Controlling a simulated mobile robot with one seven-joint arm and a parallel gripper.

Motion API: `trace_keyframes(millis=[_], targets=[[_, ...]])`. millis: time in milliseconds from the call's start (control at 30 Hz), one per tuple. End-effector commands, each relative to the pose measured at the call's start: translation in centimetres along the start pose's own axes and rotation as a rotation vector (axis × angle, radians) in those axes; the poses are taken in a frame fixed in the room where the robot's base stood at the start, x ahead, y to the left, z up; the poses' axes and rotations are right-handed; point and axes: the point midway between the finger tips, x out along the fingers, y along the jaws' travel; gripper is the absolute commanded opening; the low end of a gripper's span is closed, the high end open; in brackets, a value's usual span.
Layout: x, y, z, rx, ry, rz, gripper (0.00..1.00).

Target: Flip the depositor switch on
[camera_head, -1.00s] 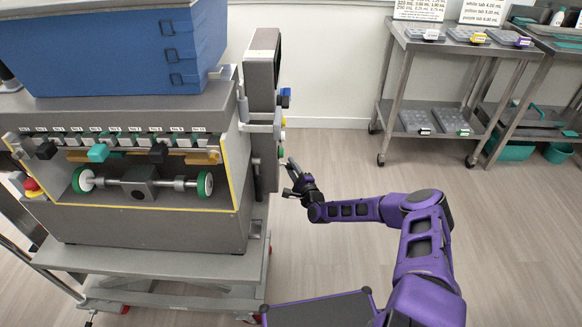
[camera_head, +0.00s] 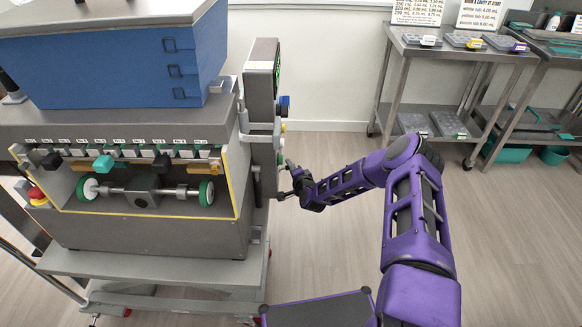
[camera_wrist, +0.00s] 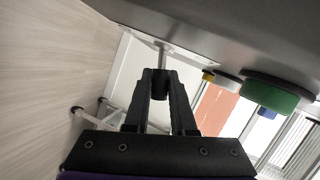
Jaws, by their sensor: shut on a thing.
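The depositor (camera_head: 150,228) is the large grey machine on the left in the head view, with an upright control box (camera_head: 262,85) on its right side. In the wrist view the switch (camera_wrist: 163,55) shows as a thin metal stem coming out of the grey panel, its dark end between my fingers. My gripper (camera_wrist: 160,78) is shut on that end. In the head view my gripper (camera_head: 285,182) is at the lower right side of the control box, and the switch is too small to make out there.
A green button (camera_wrist: 270,92) and a smaller yellow one (camera_wrist: 210,76) stick out of the panel right of my fingers in the wrist view. A blue knob (camera_head: 284,105) sits higher on the box. A steel cart (camera_head: 455,85) stands at the back right. Floor between is clear.

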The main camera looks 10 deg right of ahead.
Motion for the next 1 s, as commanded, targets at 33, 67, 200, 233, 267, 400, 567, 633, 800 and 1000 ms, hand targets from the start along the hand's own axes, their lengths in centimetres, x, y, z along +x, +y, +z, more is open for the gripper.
trace_keyframes(millis=[33, 67, 200, 233, 267, 400, 567, 633, 800, 1000], targets=[[-0.1, -0.18, 0.04, -0.025, 0.004, 0.011, 0.0], [-0.1, -0.27, 0.05, -0.038, 0.006, 0.016, 0.0], [-0.13, -0.34, 0.04, -0.087, 0.019, 0.038, 0.0], [-0.12, -0.39, 0.06, -0.095, 0.02, 0.041, 0.0], [-0.12, -0.42, 0.08, -0.102, 0.021, 0.043, 0.0], [-0.12, -0.47, 0.04, -0.123, 0.027, 0.053, 0.0], [-0.13, -0.45, 0.02, -0.131, 0.029, 0.056, 0.0], [-0.12, -0.45, 0.03, -0.131, 0.029, 0.057, 0.0], [-0.12, -0.46, 0.04, -0.13, 0.029, 0.056, 0.0], [-0.11, -0.48, 0.06, -0.13, 0.029, 0.056, 0.5]])
